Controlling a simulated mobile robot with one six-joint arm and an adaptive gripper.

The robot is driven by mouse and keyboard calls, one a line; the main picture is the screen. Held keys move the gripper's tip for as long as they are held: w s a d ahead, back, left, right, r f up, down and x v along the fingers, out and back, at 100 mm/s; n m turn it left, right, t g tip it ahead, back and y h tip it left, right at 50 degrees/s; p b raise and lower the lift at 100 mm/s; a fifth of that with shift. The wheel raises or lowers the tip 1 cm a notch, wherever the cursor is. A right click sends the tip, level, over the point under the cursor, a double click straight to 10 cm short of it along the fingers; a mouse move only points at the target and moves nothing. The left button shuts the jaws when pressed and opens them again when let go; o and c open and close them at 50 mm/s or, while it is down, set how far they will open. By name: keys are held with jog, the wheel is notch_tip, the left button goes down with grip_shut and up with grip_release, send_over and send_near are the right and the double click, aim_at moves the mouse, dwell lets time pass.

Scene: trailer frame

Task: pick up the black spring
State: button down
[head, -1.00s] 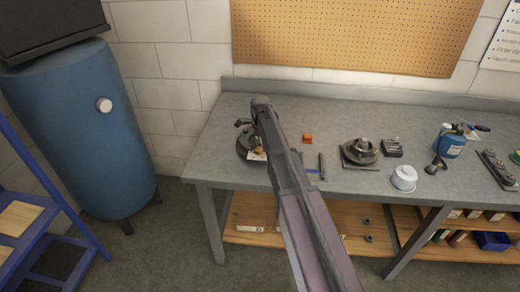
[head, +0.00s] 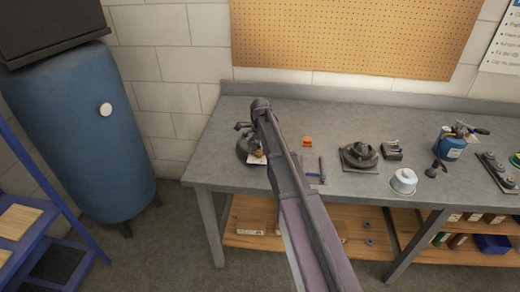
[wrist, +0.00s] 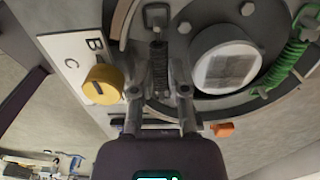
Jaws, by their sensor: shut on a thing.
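The black spring (wrist: 159,66) is a dark upright coil in the wrist view, on a round metal assembly (wrist: 188,13). My gripper (wrist: 160,92) has one finger on each side of the spring's near end and is shut on it. The spring's far end meets a dark bracket on the assembly. In the head view the arm hides the spring and most of my gripper, and the round assembly (head: 243,150) shows only partly at the bench's left end.
Close by are a green spring (wrist: 293,58), a round hub (wrist: 224,62), a yellow knob (wrist: 103,85) and a white lettered card (wrist: 72,62). An orange block (head: 307,141) and another round assembly (head: 358,156) stand on the grey bench (head: 225,170).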

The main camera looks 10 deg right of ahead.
jog(key=shift+r, duration=0.1)
notch_tip(320, 180, up, 3)
jog(key=p, duration=0.3)
jog(key=shift+r+p, duration=0.2)
jog(key=shift+p, duration=0.1)
jog(key=s+d+r+p, duration=0.1)
jog(key=s+d, duration=0.3)
jog(key=s, duration=1.1)
jog(key=shift+s+d+r, duration=0.15)
jog(key=shift+s, duration=0.1)
jog(key=shift+r+p, duration=0.2)
jog(key=shift+p, duration=0.15)
jog(key=shift+r+p, duration=1.2)
jog(key=shift+p, duration=0.05)
